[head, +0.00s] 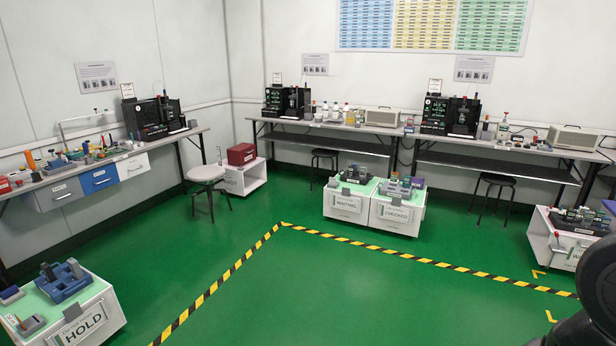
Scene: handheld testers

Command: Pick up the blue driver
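The left workbench (193,131) holds a cluster of small hand tools. Among them a small blue upright shape (86,147) may be the handle of the blue driver, but it is too small to be sure. An orange-handled tool (30,160) stands to its left. My gripper is not in view; only dark parts of my own arm show at the lower right, far from the left bench.
Green floor (300,290) is open in the middle, marked by yellow-black tape (390,254). A stool (207,174) stands by the left bench. Back benches (330,145) carry testers.

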